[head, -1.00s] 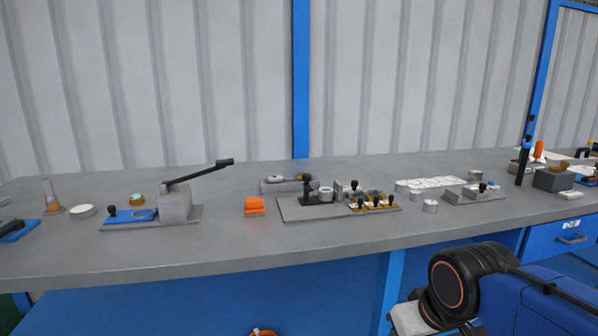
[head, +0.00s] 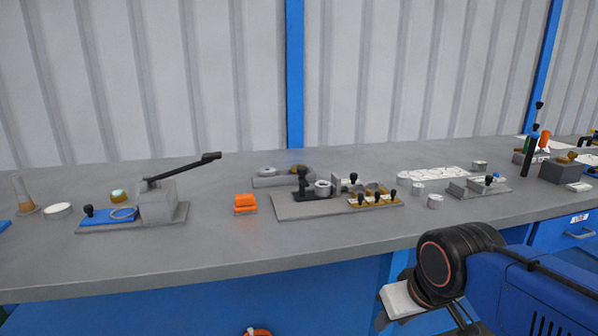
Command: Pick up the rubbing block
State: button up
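An orange block (head: 245,203) with a paler lower layer lies flat on the grey bench (head: 225,240), left of the middle; it looks like the rubbing block. Nothing touches it from above. My gripper (head: 403,302) is low at the right, in front of the bench edge and well apart from the block. Its fingers are small, dark and partly cut off by the bottom edge, so I cannot tell whether they are open or shut.
A lever press (head: 157,203) stands left of the block. A grey fixture plate (head: 290,207) with black-knobbed parts lies close on its right. A low grey holder (head: 268,181) is behind. The bench in front of the block is clear.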

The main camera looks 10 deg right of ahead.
aim_at(245, 204)
jog(key=j+z, duration=0.25)
jog(key=j, duration=0.4)
jog(key=j+z, duration=0.25)
jog(key=j, duration=0.4)
